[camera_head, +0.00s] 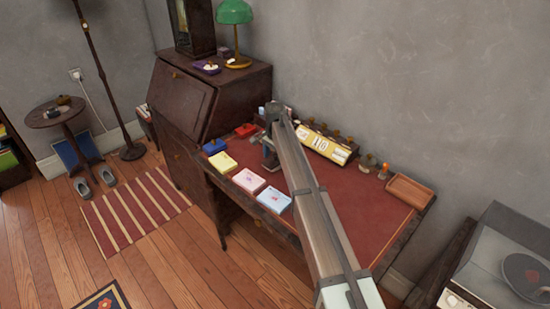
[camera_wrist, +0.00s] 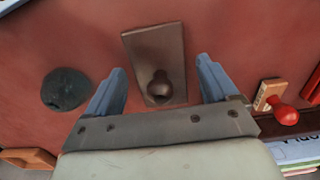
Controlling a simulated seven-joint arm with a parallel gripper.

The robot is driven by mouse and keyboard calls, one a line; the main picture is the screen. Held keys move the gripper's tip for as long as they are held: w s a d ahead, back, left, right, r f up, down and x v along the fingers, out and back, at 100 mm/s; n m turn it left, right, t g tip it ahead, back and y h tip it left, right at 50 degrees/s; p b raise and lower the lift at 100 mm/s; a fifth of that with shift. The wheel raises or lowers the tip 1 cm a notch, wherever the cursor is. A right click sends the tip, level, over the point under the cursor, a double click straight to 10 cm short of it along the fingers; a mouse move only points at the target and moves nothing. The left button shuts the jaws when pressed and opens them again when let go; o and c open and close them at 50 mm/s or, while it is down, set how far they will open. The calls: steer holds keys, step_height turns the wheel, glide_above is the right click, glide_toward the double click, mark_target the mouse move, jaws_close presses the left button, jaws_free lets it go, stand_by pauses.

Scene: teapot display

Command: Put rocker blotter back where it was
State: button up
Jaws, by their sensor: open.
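The rocker blotter appears to be the brown rectangular block with a round knob (camera_wrist: 148,45) in the wrist view, lying on the red desk top. My gripper (camera_wrist: 162,66) is open, one blue-grey finger on each side of the knob end in the picture. I see no contact, and the height above the block is hard to tell. In the head view my gripper (camera_head: 269,156) is over the left half of the red desk surface (camera_head: 345,208). The blotter cannot be made out there, as my arm covers much of that area.
A dark round object (camera_wrist: 66,89) lies left of the blotter in the wrist view; a red-knobbed stamp (camera_wrist: 286,114) is at right.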

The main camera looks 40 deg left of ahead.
mark_target(275, 153)
step_height(275, 153, up, 12)
steer(key=shift+r, duration=0.1)
stand_by(0.4)
steer(key=shift+o, duration=1.2)
steer(key=shift+w+d, duration=0.25)
steer(key=shift+w, duration=0.05)
steer(key=d+r, duration=0.2)
steer(key=d, duration=0.5)
steer(key=d+r, duration=0.3)
steer(key=d, duration=0.3)
steer(key=f, duration=1)
steer(key=shift+w+d+f, duration=0.1)
steer(key=shift+w, duration=0.25)
step_height(275, 153, up, 10)
